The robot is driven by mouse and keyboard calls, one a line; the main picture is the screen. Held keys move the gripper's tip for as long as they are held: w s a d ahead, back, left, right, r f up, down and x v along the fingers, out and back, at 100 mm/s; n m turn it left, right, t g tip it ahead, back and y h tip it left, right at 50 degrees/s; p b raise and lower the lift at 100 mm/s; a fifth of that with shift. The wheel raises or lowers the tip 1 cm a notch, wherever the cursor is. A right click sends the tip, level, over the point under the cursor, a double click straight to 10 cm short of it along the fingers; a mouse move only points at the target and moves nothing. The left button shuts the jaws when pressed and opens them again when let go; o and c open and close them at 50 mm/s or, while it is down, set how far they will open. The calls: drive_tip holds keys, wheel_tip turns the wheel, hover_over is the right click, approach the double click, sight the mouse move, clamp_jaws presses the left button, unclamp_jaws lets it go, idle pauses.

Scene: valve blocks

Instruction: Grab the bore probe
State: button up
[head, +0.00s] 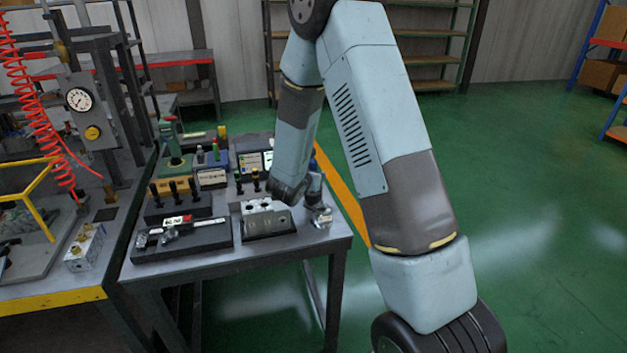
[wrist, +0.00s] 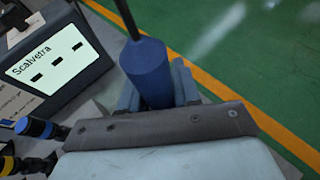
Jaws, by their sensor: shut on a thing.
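A blue cylinder (wrist: 147,72) with a thin black rod rising from its top stands between the fingers of my gripper (wrist: 158,90) in the wrist view. It looks like the bore probe. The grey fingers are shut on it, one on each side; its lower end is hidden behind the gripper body. In the head view my gripper (head: 317,193) is near the right edge of the bench. My arm hides most of the held thing there.
A screen marked Scalvetra (wrist: 56,58) stands left of the gripper. Green floor lies open on the right.

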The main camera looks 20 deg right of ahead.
clamp_jaws()
drive_tip(key=shift+r, duration=0.15)
